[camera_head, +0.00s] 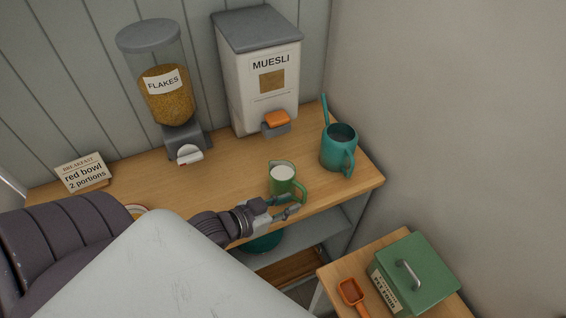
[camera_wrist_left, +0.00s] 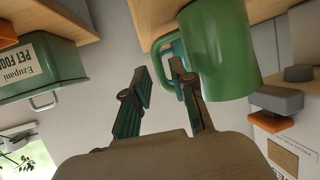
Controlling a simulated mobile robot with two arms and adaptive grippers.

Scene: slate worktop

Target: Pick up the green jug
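The green jug (camera_head: 281,188) stands upright near the front edge of the wooden shelf top, with white contents showing at its mouth. Its handle points front right in the head view. In the left wrist view the jug (camera_wrist_left: 226,55) fills the upper right, handle toward the fingers. My left gripper (camera_head: 294,205) is at the jug's front, close to the handle. In the left wrist view my left gripper (camera_wrist_left: 158,88) has its fingers apart with nothing held between them. One finger overlaps the handle in that view; I cannot tell whether they touch. My right gripper is not in view.
A teal mug (camera_head: 338,150) with a utensil in it stands right of the jug. Behind are a flakes dispenser (camera_head: 168,95) and a muesli dispenser (camera_head: 262,85). A sign (camera_head: 83,174) stands at left. A green pet food box (camera_head: 418,272) and orange scoop (camera_head: 351,292) are lower right.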

